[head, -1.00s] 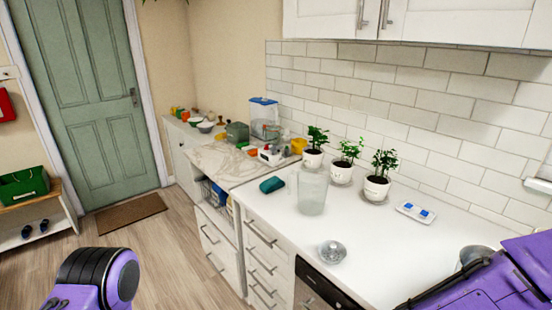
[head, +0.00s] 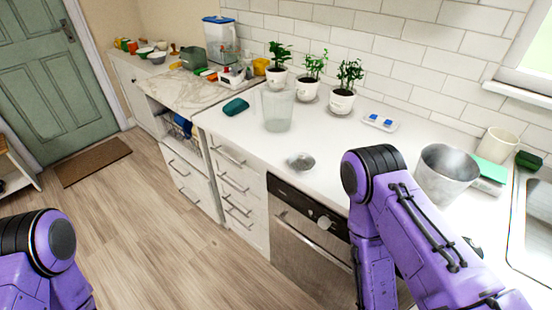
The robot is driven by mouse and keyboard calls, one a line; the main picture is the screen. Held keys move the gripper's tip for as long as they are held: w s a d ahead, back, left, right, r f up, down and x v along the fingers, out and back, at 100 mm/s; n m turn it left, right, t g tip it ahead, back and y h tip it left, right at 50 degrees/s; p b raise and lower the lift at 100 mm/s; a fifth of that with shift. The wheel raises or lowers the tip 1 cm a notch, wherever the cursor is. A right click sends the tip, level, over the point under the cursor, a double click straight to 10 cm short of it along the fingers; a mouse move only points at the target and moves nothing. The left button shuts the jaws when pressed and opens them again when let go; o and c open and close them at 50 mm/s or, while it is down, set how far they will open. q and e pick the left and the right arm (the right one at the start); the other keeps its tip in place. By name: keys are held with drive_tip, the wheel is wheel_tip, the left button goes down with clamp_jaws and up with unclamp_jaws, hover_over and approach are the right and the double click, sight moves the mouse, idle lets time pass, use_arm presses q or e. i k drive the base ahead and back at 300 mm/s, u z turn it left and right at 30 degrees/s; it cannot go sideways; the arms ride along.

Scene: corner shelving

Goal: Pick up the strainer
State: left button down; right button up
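A small, round, silvery dish-like thing, which looks like the strainer (head: 300,161), lies on the white counter (head: 240,126) near its front edge, above the oven. Nothing touches it. My purple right arm reaches in from the lower right and bends over the counter's front edge, to the right of the strainer. My purple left arm shows at the lower left, over the floor. Neither gripper is in the picture.
A clear glass vessel (head: 278,110) stands behind the strainer, with a teal cloth-like item (head: 235,106) to its left. A grey metal bucket (head: 442,174) stands right of my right arm, near the sink (head: 530,225). Potted plants line the wall. The counter around the strainer is clear.

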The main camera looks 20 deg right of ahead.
sight(299, 163)
drive_tip(key=u, duration=1.1)
drive_tip(key=i, duration=1.75)
drive_tip(key=z, duration=1.75)
